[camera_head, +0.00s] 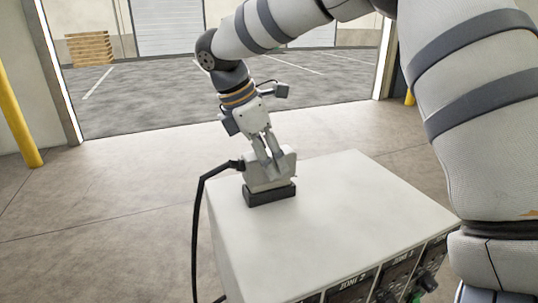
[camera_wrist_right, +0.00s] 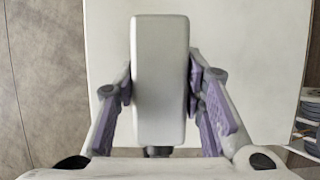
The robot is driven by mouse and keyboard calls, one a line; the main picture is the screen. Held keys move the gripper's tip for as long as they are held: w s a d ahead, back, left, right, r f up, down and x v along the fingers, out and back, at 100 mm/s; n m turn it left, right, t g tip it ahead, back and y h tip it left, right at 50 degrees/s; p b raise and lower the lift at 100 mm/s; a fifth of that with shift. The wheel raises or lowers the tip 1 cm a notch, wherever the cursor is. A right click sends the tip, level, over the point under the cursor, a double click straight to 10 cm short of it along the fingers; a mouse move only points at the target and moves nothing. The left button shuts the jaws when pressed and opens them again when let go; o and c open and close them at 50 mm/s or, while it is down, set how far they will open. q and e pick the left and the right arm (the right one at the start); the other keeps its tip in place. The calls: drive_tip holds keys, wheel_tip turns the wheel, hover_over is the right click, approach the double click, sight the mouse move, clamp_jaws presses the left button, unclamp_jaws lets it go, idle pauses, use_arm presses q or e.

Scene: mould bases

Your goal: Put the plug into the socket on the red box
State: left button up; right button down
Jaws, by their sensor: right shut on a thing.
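The plug (camera_head: 268,178) is a light grey block with a black cable leaving its left side. My right gripper (camera_head: 268,163) is shut on it from above, one finger on each side. In the right wrist view the plug (camera_wrist_right: 160,75) is a pale upright block between the purple pads of my gripper (camera_wrist_right: 160,92). A low black base (camera_head: 270,197) lies directly under the plug on the white top of a box; I cannot tell whether the plug touches it or is joined to it. No red box and no clear socket show. My left gripper is not in view.
The white box top (camera_head: 335,190) is mostly clear. Its front has black panels (camera_head: 355,287) marked ZONE, with knobs. The black cable (camera_head: 197,225) hangs down the box's left side. Open floor lies around, with yellow posts (camera_head: 18,125) farther back.

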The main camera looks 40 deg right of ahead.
drive_tip(key=shift+f, duration=0.15)
drive_tip(key=shift+f, duration=0.5)
drive_tip(key=shift+f, duration=0.2)
idle(0.5)
drive_tip(key=c, duration=1)
unclamp_jaws()
drive_tip(key=shift+o, duration=0.2)
drive_tip(key=v, duration=1.2)
drive_tip(key=shift+a+f, duration=0.1)
